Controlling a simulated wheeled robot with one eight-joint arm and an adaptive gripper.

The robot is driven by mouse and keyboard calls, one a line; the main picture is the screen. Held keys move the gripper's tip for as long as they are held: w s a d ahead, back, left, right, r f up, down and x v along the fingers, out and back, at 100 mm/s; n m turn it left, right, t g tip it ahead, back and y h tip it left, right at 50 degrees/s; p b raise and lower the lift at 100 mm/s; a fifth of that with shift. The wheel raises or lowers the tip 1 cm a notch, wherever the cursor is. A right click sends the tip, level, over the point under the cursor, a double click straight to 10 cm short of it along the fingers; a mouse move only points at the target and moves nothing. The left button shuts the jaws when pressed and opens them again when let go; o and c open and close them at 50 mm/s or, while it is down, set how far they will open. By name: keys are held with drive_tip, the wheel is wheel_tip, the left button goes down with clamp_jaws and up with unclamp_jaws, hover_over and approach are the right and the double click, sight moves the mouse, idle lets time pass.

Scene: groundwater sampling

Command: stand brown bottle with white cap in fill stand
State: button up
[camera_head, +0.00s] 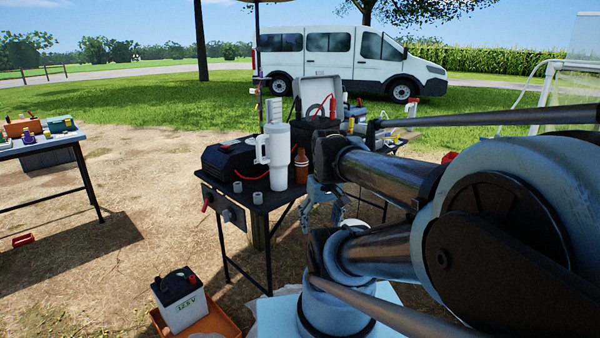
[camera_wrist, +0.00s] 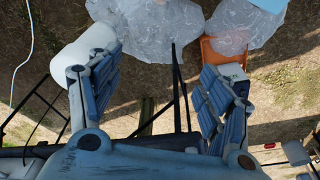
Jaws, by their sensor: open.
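A small brown bottle (camera_head: 301,169) stands upright on the dark folding table (camera_head: 265,206), just right of a large white handled jug. Its cap is too small to make out clearly. My gripper (camera_head: 325,210) hangs beyond the table's right front edge, lower than the bottle and apart from it. In the wrist view my gripper (camera_wrist: 160,85) has its two blue fingers spread wide with nothing between them. The bottle cannot be made out in the wrist view. I cannot pick out the fill stand with certainty; my arm hides part of the table's right side.
The white jug (camera_head: 276,158) stands close left of the bottle, beside a black case (camera_head: 235,158) and small grey cups. A battery (camera_head: 180,300) sits in an orange tray (camera_head: 216,321) on the ground. Another table (camera_head: 35,146) is at left. Clear plastic bags (camera_wrist: 150,30) lie below my gripper.

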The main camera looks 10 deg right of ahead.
drive_tip(key=w+d+r+n+y, duration=0.1)
drive_tip(key=w+r+n, duration=0.35)
drive_tip(key=w, duration=0.55)
drive_tip(key=w+d+r+n+g+y, duration=0.1)
drive_tip(key=w+r+n, duration=0.2)
drive_tip(key=w+r, duration=0.45)
drive_tip(key=w+d+r+n+y, duration=0.1)
drive_tip(key=w+r+n, duration=0.3)
drive_tip(key=w, duration=0.7)
drive_tip(key=w+d+n+y, duration=0.1)
drive_tip(key=w+d+n, duration=0.25)
drive_tip(key=w, duration=0.75)
approach(297, 168)
drive_tip(key=w+f, duration=0.1)
drive_tip(key=f, duration=0.1)
drive_tip(key=w+a+f, duration=0.1)
drive_tip(key=w+f, duration=0.1)
drive_tip(key=shift+w+a+f, duration=0.15)
drive_tip(key=shift+w+f, duration=0.05)
drive_tip(key=shift+f, duration=0.05)
drive_tip(key=shift+s+d+x, duration=0.1)
drive_tip(key=shift+s+x, duration=0.05)
drive_tip(key=shift+x, duration=0.85)
drive_tip(key=shift+s+d+x, duration=0.1)
drive_tip(key=shift+s+x, duration=0.05)
drive_tip(key=shift+x, duration=0.9)
drive_tip(key=shift+s+x, duration=0.15)
drive_tip(key=shift+x, duration=0.85)
drive_tip(key=shift+f, duration=0.1)
drive_tip(key=c, duration=1.5)
